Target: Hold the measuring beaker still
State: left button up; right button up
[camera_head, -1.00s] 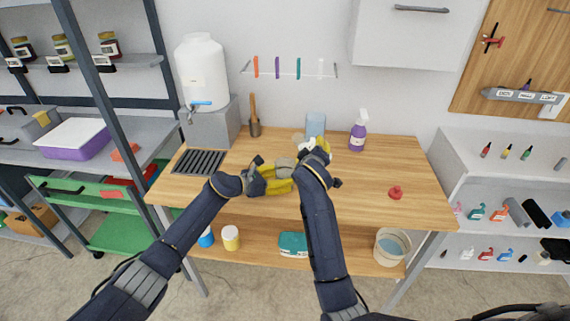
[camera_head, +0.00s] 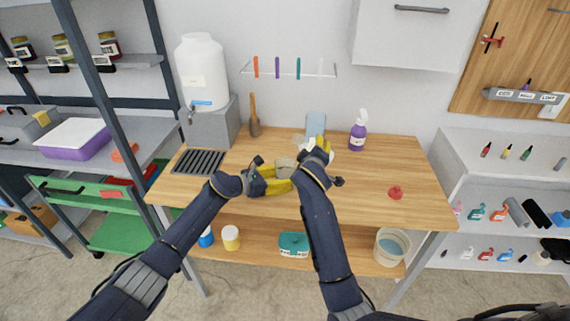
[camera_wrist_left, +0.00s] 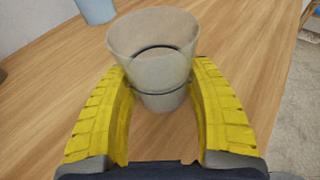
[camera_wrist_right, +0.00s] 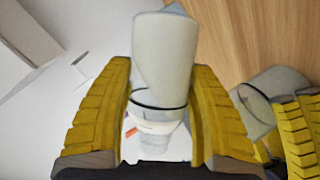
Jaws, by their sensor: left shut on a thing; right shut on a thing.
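A translucent grey measuring beaker (camera_wrist_left: 152,55) with a dark ring stands upright between the yellow fingers of my left gripper (camera_wrist_left: 163,100). In the head view the beaker (camera_head: 284,168) is at the middle of the wooden table, and my left gripper (camera_head: 282,184) is shut on it. My right gripper (camera_wrist_right: 163,105) is shut on a pale, cup-like vessel (camera_wrist_right: 163,55) with a dark ring. In the head view my right gripper (camera_head: 320,150) is up and right of the beaker, hiding most of that vessel. The beaker also shows at the right wrist view's right side (camera_wrist_right: 258,110).
A blue translucent container (camera_head: 315,125) and a purple spray bottle (camera_head: 358,132) stand at the table's back. A white water tank (camera_head: 203,72) on a grey block and a dark grate (camera_head: 199,162) are left. A red item (camera_head: 395,192) lies right, with clear table around it.

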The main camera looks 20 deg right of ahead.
jog(key=shift+d+r, duration=0.1)
jog(key=shift+d, duration=0.05)
dwell(0.3)
jog(key=shift+d+f+n+h, duration=0.1)
jog(key=shift+f+n+h, duration=0.45)
jog(key=shift+f, duration=0.55)
jog(key=shift+f+n, duration=0.25)
jog(key=shift+f, duration=0.1)
jog(key=shift+d+f, duration=0.1)
jog(key=shift+f, duration=0.1)
jog(key=shift+d+r+n+t+h, duration=0.1)
jog(key=shift+r+n+t+h, duration=0.25)
jog(key=shift+r+n, duration=0.35)
dwell(0.3)
jog(key=shift+a+r+n+h, duration=0.3)
jog(key=shift+a+r+n, duration=0.25)
jog(key=shift+n, duration=0.15)
dwell(0.9)
jog(key=shift+f+n+t+h, duration=0.1)
jog(key=shift+n+t+h, duration=0.25)
jog(key=shift+n, duration=0.35)
jog(key=shift+c, duration=0.2)
dwell(2.1)
